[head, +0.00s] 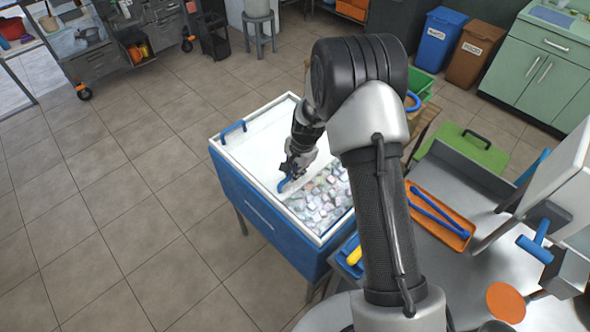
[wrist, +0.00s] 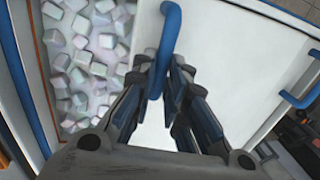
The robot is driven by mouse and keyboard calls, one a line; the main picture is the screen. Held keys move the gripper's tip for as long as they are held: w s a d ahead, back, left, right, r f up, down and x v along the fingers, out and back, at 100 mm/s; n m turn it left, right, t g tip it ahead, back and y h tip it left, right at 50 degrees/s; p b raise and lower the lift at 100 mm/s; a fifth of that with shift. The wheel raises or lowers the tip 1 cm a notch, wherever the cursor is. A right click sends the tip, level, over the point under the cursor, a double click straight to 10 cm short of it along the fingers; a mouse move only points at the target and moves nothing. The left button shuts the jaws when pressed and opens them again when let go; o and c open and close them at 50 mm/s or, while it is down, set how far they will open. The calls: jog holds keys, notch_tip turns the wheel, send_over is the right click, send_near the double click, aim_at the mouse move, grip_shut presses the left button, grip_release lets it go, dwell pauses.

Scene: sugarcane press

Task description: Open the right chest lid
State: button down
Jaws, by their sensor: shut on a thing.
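The blue chest (head: 262,222) stands in the middle of the head view with a white rim. Its white right lid (head: 268,172) lies to the left of an uncovered area of ice cubes (head: 322,200). My gripper (head: 291,174) is shut on the lid's blue handle (head: 284,186). In the wrist view the handle (wrist: 170,30) runs between my gripper's fingers (wrist: 166,68), with ice cubes (wrist: 85,60) to the left and white lid surface (wrist: 235,60) to the right. A second blue handle (head: 233,130) is at the chest's far left end. My arm hides part of the chest's right side.
A steel counter with an orange tray (head: 440,215) of blue tongs stands to the right of the chest. Blue and brown bins (head: 438,40) stand at the back. The tiled floor (head: 110,220) at left is clear.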

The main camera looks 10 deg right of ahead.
jog(key=shift+s+d, duration=0.1)
jog(key=c, duration=1.6)
grip_release()
notch_tip(320, 180, up, 12)
jog(key=s+d, duration=0.1)
jog(key=s, duration=0.1)
jog(key=shift+d+f, duration=0.15)
